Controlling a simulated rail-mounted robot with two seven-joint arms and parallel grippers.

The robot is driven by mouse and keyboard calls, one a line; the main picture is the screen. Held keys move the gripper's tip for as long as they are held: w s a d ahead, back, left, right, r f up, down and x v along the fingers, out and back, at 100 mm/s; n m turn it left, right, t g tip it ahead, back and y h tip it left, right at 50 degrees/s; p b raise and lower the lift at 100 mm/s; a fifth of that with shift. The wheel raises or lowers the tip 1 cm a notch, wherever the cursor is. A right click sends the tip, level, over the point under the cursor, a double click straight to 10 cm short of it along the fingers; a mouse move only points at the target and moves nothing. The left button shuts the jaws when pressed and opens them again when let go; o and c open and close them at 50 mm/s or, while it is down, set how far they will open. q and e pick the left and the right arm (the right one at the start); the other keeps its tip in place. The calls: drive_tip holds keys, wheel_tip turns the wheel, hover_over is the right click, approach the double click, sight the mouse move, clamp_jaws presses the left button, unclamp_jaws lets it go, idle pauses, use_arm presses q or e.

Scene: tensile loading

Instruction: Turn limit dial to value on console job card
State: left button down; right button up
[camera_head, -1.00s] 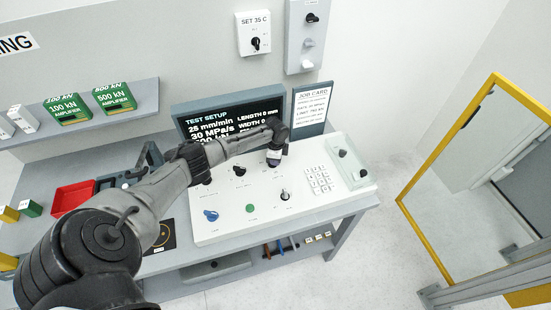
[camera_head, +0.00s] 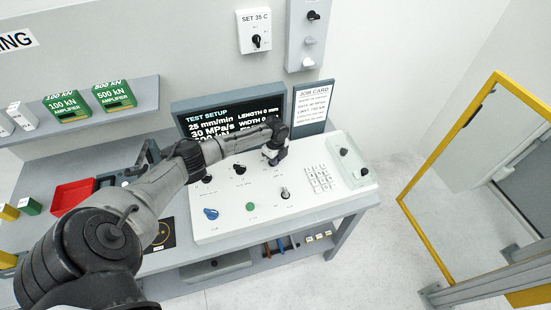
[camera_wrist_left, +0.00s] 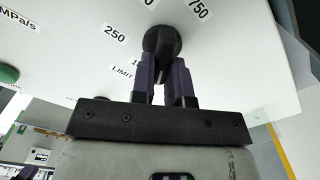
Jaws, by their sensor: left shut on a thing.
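The limit dial (camera_wrist_left: 162,42) is a round black knob on the white console panel (camera_head: 225,225). My left gripper (camera_wrist_left: 165,72) is shut on it, with a dark finger on each side of the knob. Printed labels 250, LIMIT and 750 show around the dial in the wrist view; one more label is partly hidden by a finger. I cannot tell which value the dial points to. In the head view, my left gripper (camera_head: 270,158) covers the dial. The job card (camera_head: 312,103) stands behind the console; its small limit line appears to read 750. My right gripper is not in view.
Other black knobs (camera_head: 239,169), a blue knob (camera_head: 211,214), a green button (camera_head: 250,206) and a keypad (camera_head: 320,178) share the panel. A dark display (camera_head: 230,117) stands behind my left arm. A yellow-framed door (camera_head: 420,165) is at the right.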

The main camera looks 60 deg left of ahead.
use_arm(q)
drive_tip(key=shift+r, duration=0.1)
idle(0.3)
drive_tip(key=c, duration=1.1)
unclamp_jaws()
wheel_tip(320, 180, up, 14)
drive_tip(key=shift+f, duration=0.15)
